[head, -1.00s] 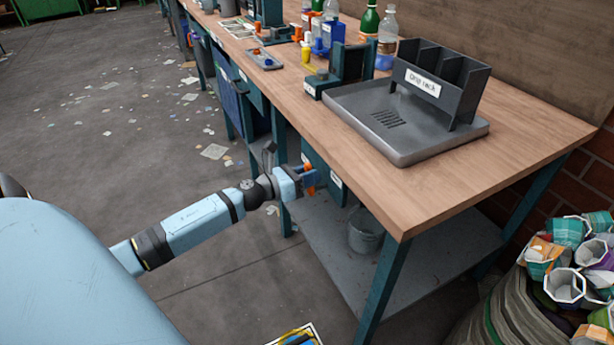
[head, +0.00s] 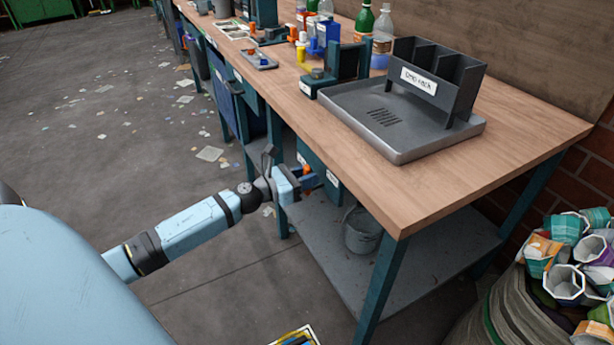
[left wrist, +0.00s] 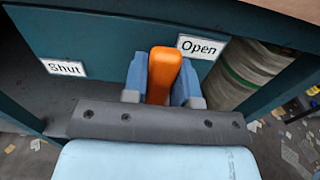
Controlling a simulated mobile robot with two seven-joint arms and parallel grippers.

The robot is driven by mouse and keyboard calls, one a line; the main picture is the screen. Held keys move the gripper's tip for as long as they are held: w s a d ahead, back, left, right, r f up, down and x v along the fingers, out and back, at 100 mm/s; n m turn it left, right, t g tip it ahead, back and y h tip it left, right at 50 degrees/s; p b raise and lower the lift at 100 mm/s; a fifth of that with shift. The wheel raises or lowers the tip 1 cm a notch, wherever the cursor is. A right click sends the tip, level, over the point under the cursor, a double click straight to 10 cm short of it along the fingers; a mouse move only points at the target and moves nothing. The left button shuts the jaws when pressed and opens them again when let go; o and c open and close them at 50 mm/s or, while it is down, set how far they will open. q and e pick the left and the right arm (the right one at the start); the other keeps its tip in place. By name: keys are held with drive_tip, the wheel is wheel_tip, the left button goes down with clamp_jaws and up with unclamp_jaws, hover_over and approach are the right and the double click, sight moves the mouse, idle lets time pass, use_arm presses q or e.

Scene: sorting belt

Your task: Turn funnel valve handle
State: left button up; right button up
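The orange valve handle (left wrist: 164,74) stands upright in the left wrist view, beside the "Open" label (left wrist: 202,47) and well right of the "Shut" label (left wrist: 66,68). My left gripper (left wrist: 165,88) has one blue finger on each side of the handle, close against it with no clear gap. In the head view my left gripper (head: 307,183) is below the tabletop edge, at the teal panel under the bench. A bit of the orange handle (head: 307,169) shows there; the rest is hidden by the gripper. My right gripper is in neither view.
The wooden bench top (head: 440,185) overhangs my left gripper. A metal bucket (head: 361,232) stands on the lower shelf (head: 400,275), right of the gripper. A grey tray (head: 345,115) with a black rack (head: 440,85) sits on top.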

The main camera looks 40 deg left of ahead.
use_arm(q)
drive_tip(key=o, duration=0.4)
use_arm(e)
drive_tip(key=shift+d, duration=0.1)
use_arm(q)
drive_tip(key=shift+s, duration=0.1)
drive_tip(key=v, duration=1.3)
drive_tip(key=shift+s+a+p, duration=0.2)
drive_tip(key=shift+s+p, duration=0.1)
drive_tip(key=shift+p, duration=0.1)
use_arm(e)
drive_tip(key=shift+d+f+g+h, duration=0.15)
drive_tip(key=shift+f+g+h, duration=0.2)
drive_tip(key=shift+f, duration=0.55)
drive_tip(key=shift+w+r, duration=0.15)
